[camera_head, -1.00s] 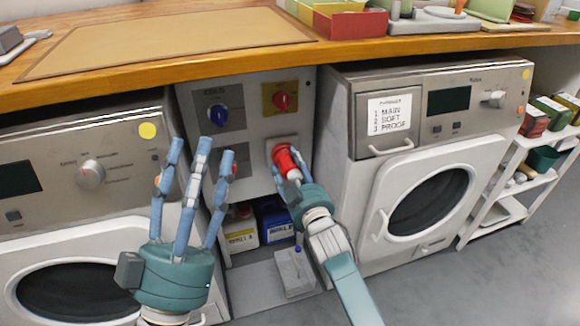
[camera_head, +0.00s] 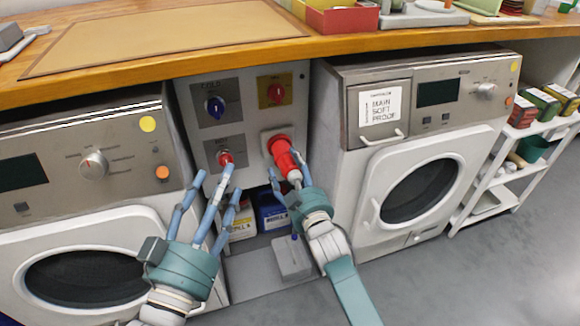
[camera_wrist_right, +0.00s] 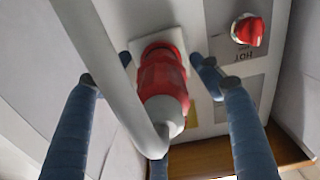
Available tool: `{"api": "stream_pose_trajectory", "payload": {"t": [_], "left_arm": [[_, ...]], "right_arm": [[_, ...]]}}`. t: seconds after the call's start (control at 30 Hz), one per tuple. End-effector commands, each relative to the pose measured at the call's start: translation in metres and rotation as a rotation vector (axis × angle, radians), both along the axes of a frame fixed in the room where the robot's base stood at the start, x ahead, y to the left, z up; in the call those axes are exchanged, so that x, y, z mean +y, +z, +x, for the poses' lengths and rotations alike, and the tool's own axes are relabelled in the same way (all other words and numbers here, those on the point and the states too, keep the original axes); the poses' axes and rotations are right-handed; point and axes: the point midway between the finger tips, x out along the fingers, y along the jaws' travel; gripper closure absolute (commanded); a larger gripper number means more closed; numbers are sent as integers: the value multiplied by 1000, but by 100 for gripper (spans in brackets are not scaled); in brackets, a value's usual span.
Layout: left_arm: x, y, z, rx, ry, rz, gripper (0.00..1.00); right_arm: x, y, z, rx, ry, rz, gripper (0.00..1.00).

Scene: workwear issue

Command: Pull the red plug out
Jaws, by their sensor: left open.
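The red plug (camera_head: 284,158) sits at the pale square socket plate on the grey panel between the two machines. In the right wrist view the plug (camera_wrist_right: 163,82) points out from the plate, with a pale cable end and thick grey cable (camera_wrist_right: 104,65). My right gripper (camera_head: 287,181) is open around the plug's outer end. Its blue fingers stand apart on both sides, with gaps to the red body in the wrist view. My left gripper (camera_head: 217,186) is open and empty, its fingertips just below a red switch (camera_head: 225,158) on the panel's lower left.
A blue knob (camera_head: 215,107) and a red knob (camera_head: 276,94) are on the panel's upper part. The wooden counter (camera_head: 400,38) overhangs it. Refill boxes (camera_head: 272,212) and a grey block (camera_head: 291,258) are below. A white shelf rack (camera_head: 500,183) stands at the right.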

Motion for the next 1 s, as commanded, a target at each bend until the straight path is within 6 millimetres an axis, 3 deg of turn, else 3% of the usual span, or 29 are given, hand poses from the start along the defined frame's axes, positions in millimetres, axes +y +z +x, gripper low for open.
{"api": "stream_pose_trajectory", "payload": {"t": [0.57,1.0], "left_arm": [[-1,0,0,-1,-1,-1,45],[0,1,0,-1,-1,0,45]], "right_arm": [[-3,2,-6,-4,-1,3,39],[-29,1,-88,-2,-1,2,39]]}}
